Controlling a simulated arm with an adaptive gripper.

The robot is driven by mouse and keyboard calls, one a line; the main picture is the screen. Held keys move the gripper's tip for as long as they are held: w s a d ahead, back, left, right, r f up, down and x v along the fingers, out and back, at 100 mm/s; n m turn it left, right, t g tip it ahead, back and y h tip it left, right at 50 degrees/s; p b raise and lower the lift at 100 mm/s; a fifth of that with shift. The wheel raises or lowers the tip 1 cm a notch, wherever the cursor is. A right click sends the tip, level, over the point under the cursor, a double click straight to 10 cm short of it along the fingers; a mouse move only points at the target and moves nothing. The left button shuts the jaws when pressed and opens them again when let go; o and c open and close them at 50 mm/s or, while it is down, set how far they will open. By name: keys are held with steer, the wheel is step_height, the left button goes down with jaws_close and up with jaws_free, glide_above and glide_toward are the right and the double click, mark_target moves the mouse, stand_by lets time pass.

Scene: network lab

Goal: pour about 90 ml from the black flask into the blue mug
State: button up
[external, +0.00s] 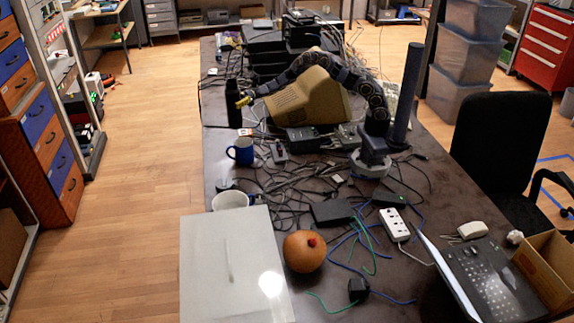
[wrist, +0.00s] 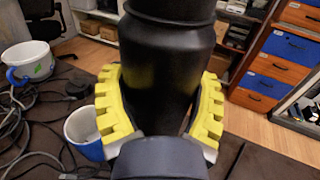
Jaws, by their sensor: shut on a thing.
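The black flask (wrist: 165,65) fills the middle of the wrist view, between the yellow fingers of my gripper (wrist: 160,108), which is shut around its body. In the external view my gripper (external: 244,101) is at the far left part of the table, with the dark flask (external: 233,104) upright at its fingertips. I cannot tell whether the flask touches the table. The blue mug (external: 241,151) stands upright on the table, nearer the camera than the flask. It also shows low on the left in the wrist view (wrist: 85,134), partly hidden by a finger. Its contents are unclear.
A white mug (external: 230,200) stands nearer the camera than the blue mug. Tangled cables (external: 290,180) cover the middle of the table. A tan monitor (external: 308,99) stands under my arm. A grey panel (external: 230,265) and an orange round object (external: 304,251) are in front.

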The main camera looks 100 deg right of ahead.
mark_target(229, 113)
steer(key=shift+f, duration=2.3)
steer(key=shift+a+r+n, duration=0.1)
steer(key=shift+n, duration=0.3)
